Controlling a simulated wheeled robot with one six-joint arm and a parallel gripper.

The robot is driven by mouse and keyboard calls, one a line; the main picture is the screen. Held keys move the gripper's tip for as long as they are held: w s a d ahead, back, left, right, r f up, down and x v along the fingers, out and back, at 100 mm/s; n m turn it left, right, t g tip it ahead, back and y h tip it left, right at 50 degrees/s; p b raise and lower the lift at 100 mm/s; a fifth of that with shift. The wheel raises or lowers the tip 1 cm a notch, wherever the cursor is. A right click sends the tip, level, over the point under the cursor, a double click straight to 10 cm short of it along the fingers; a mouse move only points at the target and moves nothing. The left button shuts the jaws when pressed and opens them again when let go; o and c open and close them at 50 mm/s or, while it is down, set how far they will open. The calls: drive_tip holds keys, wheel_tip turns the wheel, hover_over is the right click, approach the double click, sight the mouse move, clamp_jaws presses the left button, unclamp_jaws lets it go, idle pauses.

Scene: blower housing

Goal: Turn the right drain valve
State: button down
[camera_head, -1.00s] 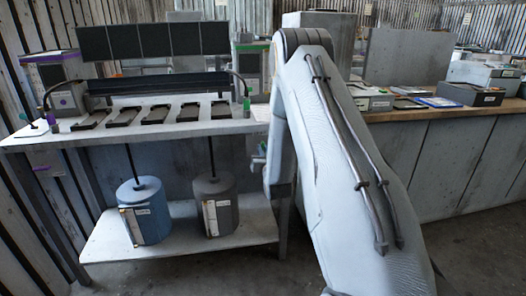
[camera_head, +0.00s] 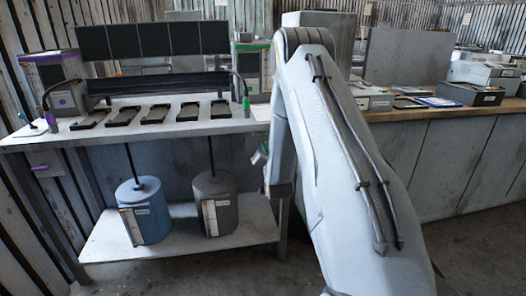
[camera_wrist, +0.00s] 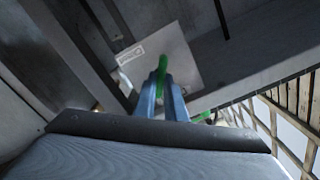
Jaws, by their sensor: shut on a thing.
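The right drain valve's green handle (camera_wrist: 163,63) shows in the wrist view, in front of a pale labelled plate (camera_wrist: 184,58). My gripper (camera_wrist: 162,82) is shut on this green handle, with a blue-grey finger on each side of it. The handle's lower part is hidden between the fingers. In the head view my gripper (camera_head: 259,155) shows only in part at the bench's right end, beside my arm. A purple handle (camera_head: 40,168) shows at the bench's left end.
The bench top (camera_head: 130,128) stands above the gripper and holds several dark trays. A blue drum (camera_head: 152,228) and a grey drum (camera_head: 222,212) stand on the lower shelf (camera_head: 105,249). A long wooden-topped counter (camera_head: 480,109) lies to the right.

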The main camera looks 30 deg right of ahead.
drive_tip(key=m, duration=1)
drive_tip(key=shift+s+d+f+m, duration=0.1)
drive_tip(key=shift+d+f+m, duration=0.1)
drive_tip(key=shift+f+m, duration=0.1)
idle(0.4)
drive_tip(key=c, duration=1.8)
unclamp_jaws()
drive_tip(key=shift+v, duration=3.9)
drive_tip(key=shift+r, duration=0.1)
